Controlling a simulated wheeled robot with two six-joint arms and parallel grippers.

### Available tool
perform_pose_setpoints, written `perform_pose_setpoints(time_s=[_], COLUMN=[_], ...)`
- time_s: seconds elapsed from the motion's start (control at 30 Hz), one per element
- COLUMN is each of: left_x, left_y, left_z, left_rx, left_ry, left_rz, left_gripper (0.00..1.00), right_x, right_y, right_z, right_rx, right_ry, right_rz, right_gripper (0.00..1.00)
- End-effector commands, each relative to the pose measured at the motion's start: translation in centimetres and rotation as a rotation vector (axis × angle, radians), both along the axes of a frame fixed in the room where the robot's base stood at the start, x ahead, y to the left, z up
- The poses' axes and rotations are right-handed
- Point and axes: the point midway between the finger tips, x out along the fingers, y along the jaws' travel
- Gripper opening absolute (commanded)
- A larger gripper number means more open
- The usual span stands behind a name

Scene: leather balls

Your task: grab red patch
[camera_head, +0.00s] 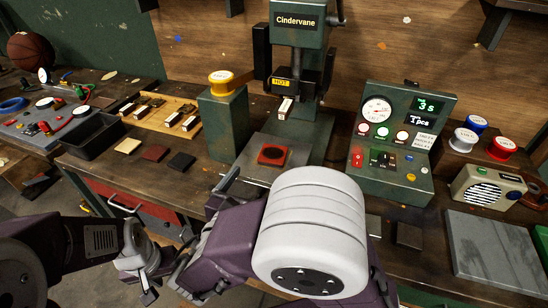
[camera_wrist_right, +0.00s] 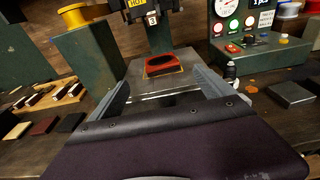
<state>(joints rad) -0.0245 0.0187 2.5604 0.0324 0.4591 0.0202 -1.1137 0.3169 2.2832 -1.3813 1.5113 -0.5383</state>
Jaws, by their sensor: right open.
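The red patch (camera_head: 272,154) lies flat on the metal plate of the green press, with a dark round mark in its middle. It also shows in the right wrist view (camera_wrist_right: 176,69), centred beyond my right gripper (camera_wrist_right: 165,84). The right gripper is open, its two grey fingers spread on either side of the line to the patch, with nothing between them. In the head view my white wrist hides much of this gripper.
The press head hangs above the patch. A green post with a yellow spool (camera_head: 221,77) stands left of it, a control box (camera_head: 398,143) right. Leather squares (camera_head: 154,152) and a wooden tray (camera_head: 161,117) lie left. A grey slab (camera_head: 492,252) lies at the right.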

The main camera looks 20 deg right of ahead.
Motion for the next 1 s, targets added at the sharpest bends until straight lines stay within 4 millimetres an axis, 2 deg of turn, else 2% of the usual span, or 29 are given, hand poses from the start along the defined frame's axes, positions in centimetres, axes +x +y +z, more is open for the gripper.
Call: perform_pose_setpoints(time_s=[0.23,0.47,0.7,0.97,1.0], left_x=[0.0,0.0,0.0,0.0,0.0], left_y=[0.0,0.0,0.0,0.0,0.0], left_z=[-0.4,-0.5,-0.8,-0.8,-0.8], left_rx=[0.0,0.0,0.0,0.0,0.0], left_ry=[0.0,0.0,0.0,0.0,0.0], left_rz=[0.0,0.0,0.0,0.0,0.0], left_gripper=[0.36,0.36,0.36,0.36,0.36], right_x=[2.6,3.7,7.1,7.5,7.5], right_y=[-2.0,-2.7,-5.0,-5.2,-5.2], right_z=[-0.5,-0.5,-0.9,-0.9,-0.9], right_rx=[0.001,0.001,0.001,0.002,0.002], right_ry=[0.0,0.0,0.0,0.001,0.001], right_rz=[-0.008,-0.007,-0.008,-0.004,-0.004], right_gripper=[0.92,0.92,0.92,0.92,0.84])
